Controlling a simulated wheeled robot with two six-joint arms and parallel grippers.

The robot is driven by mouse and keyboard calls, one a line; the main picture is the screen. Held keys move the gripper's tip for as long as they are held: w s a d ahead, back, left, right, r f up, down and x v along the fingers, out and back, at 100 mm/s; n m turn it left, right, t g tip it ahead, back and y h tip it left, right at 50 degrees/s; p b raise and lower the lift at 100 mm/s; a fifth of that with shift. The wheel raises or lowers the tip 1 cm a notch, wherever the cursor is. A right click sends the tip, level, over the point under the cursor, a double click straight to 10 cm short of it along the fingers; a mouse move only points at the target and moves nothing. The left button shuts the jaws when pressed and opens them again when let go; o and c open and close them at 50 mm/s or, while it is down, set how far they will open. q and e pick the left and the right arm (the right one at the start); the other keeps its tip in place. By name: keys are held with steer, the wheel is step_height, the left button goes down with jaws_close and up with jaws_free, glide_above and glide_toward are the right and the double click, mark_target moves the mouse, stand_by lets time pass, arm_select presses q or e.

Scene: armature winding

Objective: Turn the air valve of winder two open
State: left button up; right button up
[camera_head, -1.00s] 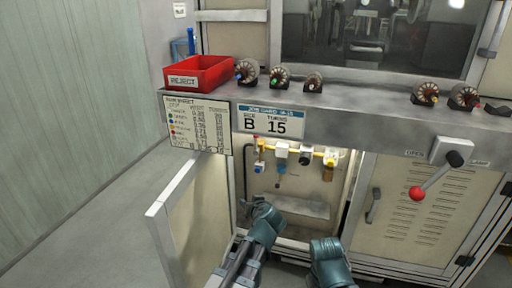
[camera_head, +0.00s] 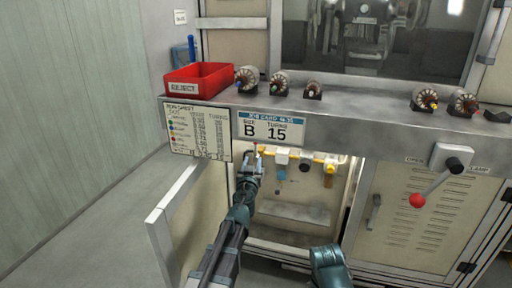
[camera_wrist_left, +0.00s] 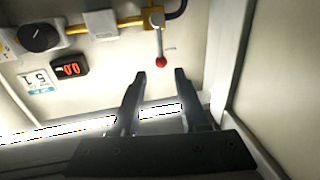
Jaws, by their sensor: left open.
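The air valve lever (camera_wrist_left: 159,42) in the left wrist view is a thin grey rod with a red ball on its end. It joins a yellow pipe (camera_wrist_left: 133,21) and points down in that picture. My left gripper (camera_wrist_left: 160,74) is open and empty, with the red ball just beyond and between its fingertips; I see no contact. In the head view, my left gripper (camera_head: 250,160) reaches into the open cabinet at the left end of the yellow pipe (camera_head: 318,156) and partly hides the valve. Of my right arm only a teal part shows; its gripper is out of sight.
An open cabinet door (camera_head: 175,215) stands left of my arm. The counter edge (camera_head: 370,115) runs above the opening. A black knob (camera_wrist_left: 40,37) and a red-digit display (camera_wrist_left: 71,67) are beside the valve.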

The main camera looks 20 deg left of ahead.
mark_target(256, 147)
arm_select(q)
steer(key=w, duration=0.4)
steer(key=w+a, duration=0.1)
steer(key=w, duration=0.3)
steer(key=w+a, duration=0.1)
steer(key=w, duration=0.3)
steer(key=shift+w, duration=0.15)
jaws_close()
stand_by(0.9)
